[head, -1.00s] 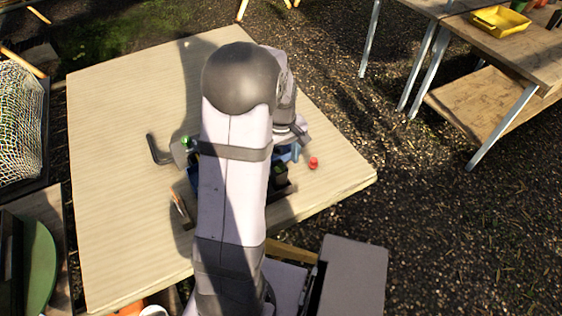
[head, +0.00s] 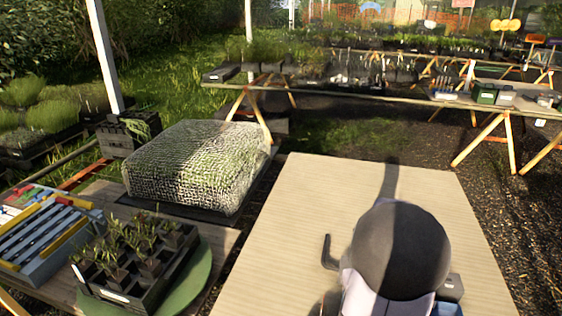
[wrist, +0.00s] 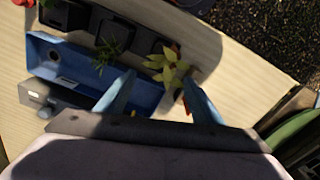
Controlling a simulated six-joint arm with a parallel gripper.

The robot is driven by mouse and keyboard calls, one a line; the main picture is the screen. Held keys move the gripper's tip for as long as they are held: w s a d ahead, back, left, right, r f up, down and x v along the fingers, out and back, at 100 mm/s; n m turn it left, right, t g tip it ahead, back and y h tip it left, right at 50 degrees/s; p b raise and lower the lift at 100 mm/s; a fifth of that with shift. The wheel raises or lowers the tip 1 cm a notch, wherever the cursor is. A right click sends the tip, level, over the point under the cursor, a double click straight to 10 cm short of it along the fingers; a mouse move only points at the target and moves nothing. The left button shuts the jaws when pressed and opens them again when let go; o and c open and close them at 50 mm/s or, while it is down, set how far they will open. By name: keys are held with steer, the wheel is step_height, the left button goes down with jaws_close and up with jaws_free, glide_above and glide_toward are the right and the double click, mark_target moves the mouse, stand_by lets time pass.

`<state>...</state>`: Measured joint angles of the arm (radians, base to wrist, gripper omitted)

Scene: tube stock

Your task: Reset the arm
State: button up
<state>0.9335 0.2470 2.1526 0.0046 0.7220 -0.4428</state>
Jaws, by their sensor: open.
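My gripper (wrist: 158,76) is open in the wrist view, its two blue fingers apart with nothing clamped between them. A yellow-green seedling (wrist: 168,68) shows beyond and between the fingertips; I cannot tell how far below it is. A blue tray (wrist: 148,92) lies partly behind the left finger. My arm's dark round joint fills the lower right of the head view and hides the gripper there.
Black pots (wrist: 113,28) stand beside the blue tray on the pale wooden table (head: 290,230). A dark L-shaped piece (head: 327,252) is left of my arm. A netted block (head: 190,165) and a black seedling tray (head: 120,295) stand farther left. The table's far part is clear.

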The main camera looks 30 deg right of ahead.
steer(key=w+a+r+n, duration=0.1)
steer(key=a+n, duration=0.4)
steer(key=a, duration=2.2)
steer(key=shift+w+a+r+n, duration=0.2)
steer(key=shift+a+n, duration=0.05)
steer(key=shift+n, duration=0.05)
